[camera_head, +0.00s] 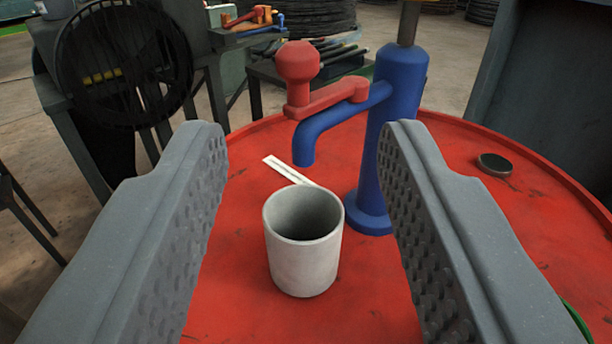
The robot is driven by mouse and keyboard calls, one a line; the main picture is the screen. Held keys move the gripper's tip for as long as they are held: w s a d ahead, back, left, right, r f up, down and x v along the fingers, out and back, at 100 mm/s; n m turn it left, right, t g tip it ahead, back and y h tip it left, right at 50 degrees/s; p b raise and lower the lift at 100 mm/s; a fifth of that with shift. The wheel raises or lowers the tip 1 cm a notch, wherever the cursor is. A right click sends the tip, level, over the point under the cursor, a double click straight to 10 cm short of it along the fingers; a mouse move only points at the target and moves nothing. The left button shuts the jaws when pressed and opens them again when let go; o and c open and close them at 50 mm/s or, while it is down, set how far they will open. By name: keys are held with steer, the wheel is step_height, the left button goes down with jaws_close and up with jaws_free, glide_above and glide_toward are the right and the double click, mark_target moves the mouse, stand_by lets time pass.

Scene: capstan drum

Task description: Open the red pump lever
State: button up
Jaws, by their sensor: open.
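The red pump lever (328,96) sits on the spout of a blue pump (376,190). It has a round red knob (297,62) on a short upright, at the left end of a red arm that reaches right to the spout. The pump stands upright on a red drum top (235,290). My gripper (305,140) is open, with one grey padded jaw at each side of the picture. The lever and spout show between the jaws, farther off, and nothing is held. The right jaw hides part of the pump's base area.
A grey-white cup (304,255) stands upright and looks empty on the drum, in front of the spout. A white strip (289,170) lies behind it. A dark round cap (495,165) lies at right. A black fan (122,65) and benches stand behind at left.

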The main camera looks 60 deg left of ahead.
steer(key=shift+v, duration=1.2)
steer(key=w+r+m+t+h+b, duration=0.1)
steer(key=w+r+t+h+b, duration=0.2)
steer(key=w+r, duration=0.5)
steer(key=w+r+t+h, duration=0.3)
steer(key=r+t, duration=0.1)
steer(key=r, duration=0.7)
step_height(320, 180, up, 20)
steer(key=s+a+m+t+h+b, duration=0.1)
steer(key=s+m+t+h+b, duration=0.3)
steer(key=h, duration=0.4)
steer(key=s+a+r+m+g+h+b, duration=0.1)
steer(key=s+a+r+m+h, duration=0.1)
steer(key=s+r+m+h, duration=0.3)
steer(key=s+a+r+m, duration=0.2)
steer(key=s+r, duration=0.1)
steer(key=s, duration=0.4)
steer(key=s+a+f+g+y+b, duration=0.2)
steer(key=s+a+f+g+y, duration=0.1)
steer(key=s+a, duration=0.8)
steer(key=s+f, duration=0.1)
steer(key=s, duration=0.4)
steer(key=shift+s+b, duration=0.25)
steer(key=shift+b, duration=0.1)
